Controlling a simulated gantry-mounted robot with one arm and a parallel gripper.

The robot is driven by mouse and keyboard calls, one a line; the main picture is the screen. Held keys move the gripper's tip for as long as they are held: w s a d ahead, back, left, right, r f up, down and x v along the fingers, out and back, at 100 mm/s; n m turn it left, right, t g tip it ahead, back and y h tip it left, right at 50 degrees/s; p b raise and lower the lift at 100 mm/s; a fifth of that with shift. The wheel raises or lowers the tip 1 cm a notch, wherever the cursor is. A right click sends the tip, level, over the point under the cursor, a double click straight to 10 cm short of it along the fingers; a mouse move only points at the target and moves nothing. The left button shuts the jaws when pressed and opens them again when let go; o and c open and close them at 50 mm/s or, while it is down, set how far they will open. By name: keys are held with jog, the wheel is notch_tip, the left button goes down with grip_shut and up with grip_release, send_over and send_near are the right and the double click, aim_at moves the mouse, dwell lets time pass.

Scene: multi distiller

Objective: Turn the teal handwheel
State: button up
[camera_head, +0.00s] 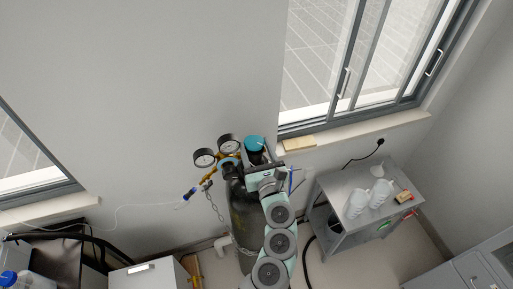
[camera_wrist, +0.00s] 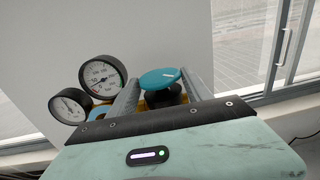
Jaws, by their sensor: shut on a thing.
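The teal handwheel (camera_wrist: 160,78) shows in the wrist view as a round teal cap with a white mark, above a dark stem. In the head view the teal handwheel (camera_head: 255,143) is right of the gauges, above a dark gas cylinder (camera_head: 246,215). My gripper (camera_wrist: 163,92) has one grey finger on each side of the handwheel and is shut on it. The exact contact is partly hidden behind the gripper's black edge. In the head view my gripper (camera_head: 262,160) reaches the wheel from the front.
Two round gauges (camera_head: 205,158) on brass fittings stand close to the left of the wheel. A chain (camera_head: 216,206) hangs beside the cylinder. A metal cart (camera_head: 350,210) with white bottles stands at right. The wall and windows are behind.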

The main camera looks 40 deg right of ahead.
jog(key=shift+f+m+h, duration=0.1)
jog(key=shift+m+h, duration=0.2)
jog(key=shift+h, duration=0.1)
jog(key=o, duration=1.2)
